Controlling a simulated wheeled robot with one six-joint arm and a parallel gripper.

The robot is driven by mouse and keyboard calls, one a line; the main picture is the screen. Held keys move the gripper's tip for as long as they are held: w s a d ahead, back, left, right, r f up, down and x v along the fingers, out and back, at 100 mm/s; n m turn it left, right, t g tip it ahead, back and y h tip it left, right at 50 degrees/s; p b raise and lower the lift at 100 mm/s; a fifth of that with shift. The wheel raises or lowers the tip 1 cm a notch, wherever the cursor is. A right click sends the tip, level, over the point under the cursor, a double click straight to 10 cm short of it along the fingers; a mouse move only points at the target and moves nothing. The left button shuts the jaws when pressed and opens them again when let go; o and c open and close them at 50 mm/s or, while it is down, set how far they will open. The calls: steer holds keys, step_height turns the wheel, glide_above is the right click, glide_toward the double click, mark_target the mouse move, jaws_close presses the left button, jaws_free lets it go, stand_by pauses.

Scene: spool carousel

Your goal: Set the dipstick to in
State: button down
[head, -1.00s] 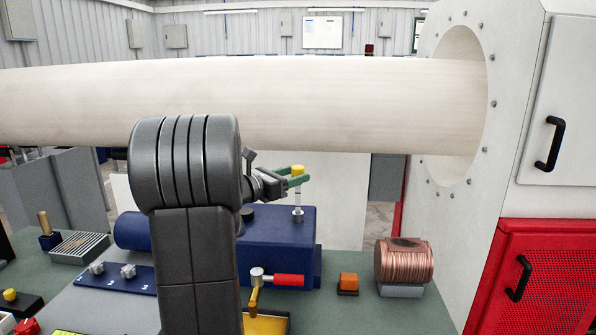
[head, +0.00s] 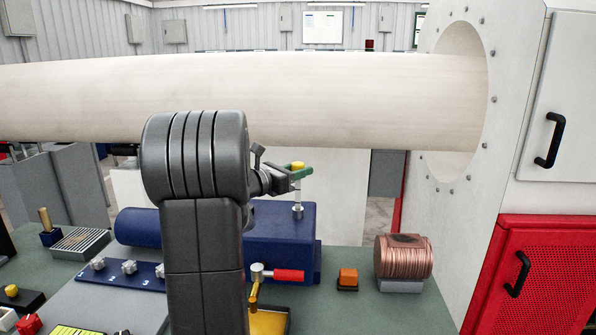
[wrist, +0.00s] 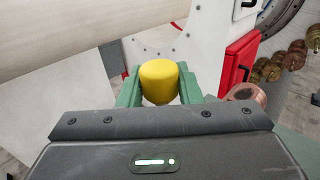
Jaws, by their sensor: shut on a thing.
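The dipstick (head: 298,190) has a yellow cap on a thin pale metal rod that stands upright at the top of a dark blue housing (head: 285,240). My gripper (head: 298,172), with green fingers, is shut on the yellow cap. In the wrist view the yellow cap (wrist: 160,80) sits between the two green fingers. A length of rod shows between the cap and the collar on the housing. My arm hides part of the housing's left side.
A large pale roll (head: 300,95) spans above the bench. A red-handled lever (head: 288,275), an orange block (head: 348,278) and a copper spool (head: 403,257) stand near the housing. A white cabinet with a red door (head: 540,270) is at right.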

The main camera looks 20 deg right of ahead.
step_height(320, 180, down, 5)
steer(key=b, duration=0.3)
steer(key=shift+b, duration=0.4)
steer(key=c, duration=1)
jaws_free()
steer(key=shift+r, duration=0.1)
steer(key=shift+c, duration=0.2)
steer(key=shift+a, duration=0.1)
steer(key=b+v, duration=0.1)
steer(key=v, duration=1.2)
steer(key=shift+s+a+b, duration=0.15)
steer(key=shift+a+b, duration=0.15)
steer(key=shift+b, duration=0.1)
